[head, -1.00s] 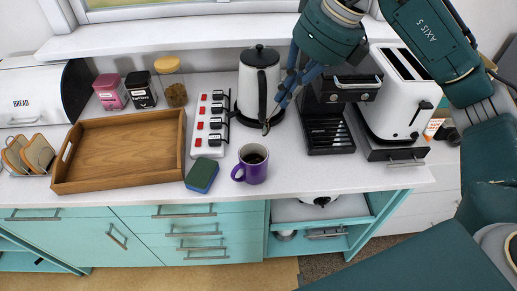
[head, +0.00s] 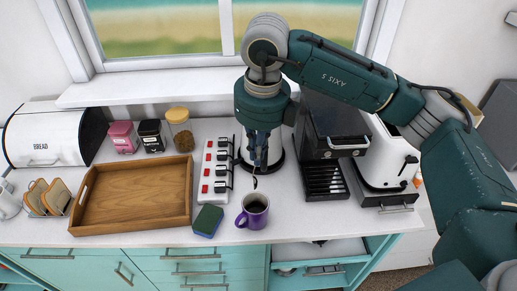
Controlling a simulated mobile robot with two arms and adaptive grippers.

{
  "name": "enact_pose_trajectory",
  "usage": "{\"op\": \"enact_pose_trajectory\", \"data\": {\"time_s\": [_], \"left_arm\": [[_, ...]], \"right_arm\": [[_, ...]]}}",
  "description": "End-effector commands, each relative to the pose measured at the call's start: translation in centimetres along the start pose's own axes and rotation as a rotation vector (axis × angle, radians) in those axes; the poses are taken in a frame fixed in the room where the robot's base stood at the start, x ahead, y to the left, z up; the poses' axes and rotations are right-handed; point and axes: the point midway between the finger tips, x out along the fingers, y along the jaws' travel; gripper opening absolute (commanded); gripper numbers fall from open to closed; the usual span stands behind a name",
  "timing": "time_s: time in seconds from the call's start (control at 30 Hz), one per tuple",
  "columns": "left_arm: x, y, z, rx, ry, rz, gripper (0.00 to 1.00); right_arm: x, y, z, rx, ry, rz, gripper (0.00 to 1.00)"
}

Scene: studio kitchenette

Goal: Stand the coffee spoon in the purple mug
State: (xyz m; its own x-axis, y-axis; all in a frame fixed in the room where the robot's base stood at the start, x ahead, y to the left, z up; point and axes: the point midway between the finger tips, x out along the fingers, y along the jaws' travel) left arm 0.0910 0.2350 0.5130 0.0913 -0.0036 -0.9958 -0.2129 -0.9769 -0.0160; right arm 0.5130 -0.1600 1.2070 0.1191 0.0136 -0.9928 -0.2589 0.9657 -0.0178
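The purple mug (head: 246,217) stands upright near the front edge of the counter, its handle to the left, with dark liquid inside. My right gripper (head: 259,163) points down behind and above the mug, in front of the kettle. It looks shut on the coffee spoon (head: 255,183), a thin dark piece hanging below the fingertips. The spoon's lower end shows just above the mug's far rim in the picture, apart from it. The fingers hide most of the spoon. My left gripper is not in view.
A green and blue sponge (head: 208,221) lies left of the mug. A power strip (head: 215,172) with red switches, a wooden tray (head: 135,226) and toast in a rack stand further left. The kettle (head: 243,150) is behind the gripper; the coffee machine (head: 325,180) and toaster (head: 388,155) are right.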

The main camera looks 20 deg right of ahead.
Motion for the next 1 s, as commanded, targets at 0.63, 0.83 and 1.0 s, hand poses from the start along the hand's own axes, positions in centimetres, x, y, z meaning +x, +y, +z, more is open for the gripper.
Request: {"op": "enact_pose_trajectory", "data": {"time_s": [0.63, 0.83, 1.0], "left_arm": [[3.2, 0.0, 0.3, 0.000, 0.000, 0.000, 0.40], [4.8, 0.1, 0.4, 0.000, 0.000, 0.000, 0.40], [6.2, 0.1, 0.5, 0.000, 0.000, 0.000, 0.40]], "right_arm": [[5.6, 0.1, -0.7, 0.000, 0.000, 0.000, 0.00], [7.2, 0.1, -0.9, -0.001, 0.000, 0.000, 0.00], [8.5, 0.1, -1.0, -0.001, 0.000, 0.000, 0.00]]}}
